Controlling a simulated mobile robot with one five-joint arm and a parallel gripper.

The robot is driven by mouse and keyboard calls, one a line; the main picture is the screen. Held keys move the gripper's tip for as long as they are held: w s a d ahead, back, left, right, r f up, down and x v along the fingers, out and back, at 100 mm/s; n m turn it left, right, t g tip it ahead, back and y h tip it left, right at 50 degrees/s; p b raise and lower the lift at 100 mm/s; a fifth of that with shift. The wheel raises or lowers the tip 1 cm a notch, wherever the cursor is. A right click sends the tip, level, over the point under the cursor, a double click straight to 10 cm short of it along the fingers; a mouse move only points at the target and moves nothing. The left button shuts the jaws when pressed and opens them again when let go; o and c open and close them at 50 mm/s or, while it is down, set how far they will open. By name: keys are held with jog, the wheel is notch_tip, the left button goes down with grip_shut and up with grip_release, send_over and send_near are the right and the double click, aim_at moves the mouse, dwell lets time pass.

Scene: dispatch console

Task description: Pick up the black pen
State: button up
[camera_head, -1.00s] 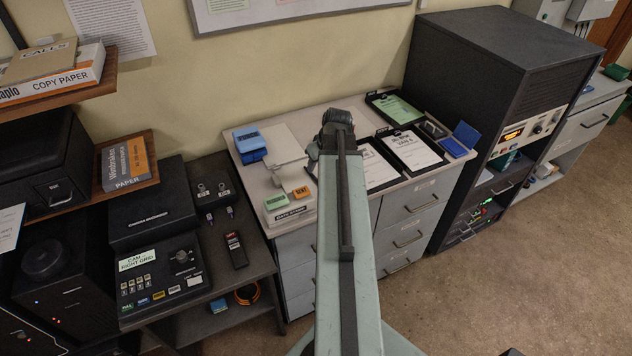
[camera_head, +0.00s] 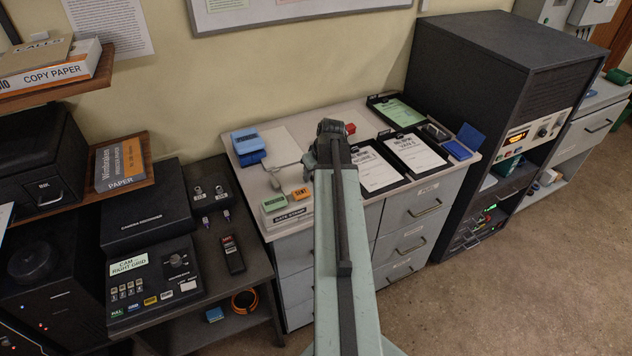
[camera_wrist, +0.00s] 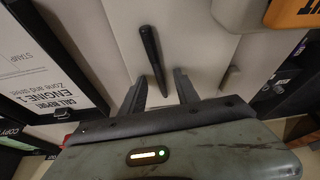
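In the wrist view, a slim black pen (camera_wrist: 152,55) lies on the pale desktop. Its near end reaches between the two fingers of my gripper (camera_wrist: 161,78), and the rest extends beyond the fingertips. The fingers are apart, with visible gaps on both sides of the pen. Height above the desktop is hard to tell. In the head view, my arm points at the desk (camera_head: 282,128) and hides the pen and the fingers.

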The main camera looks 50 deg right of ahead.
grip_shut()
dwell(1.3)
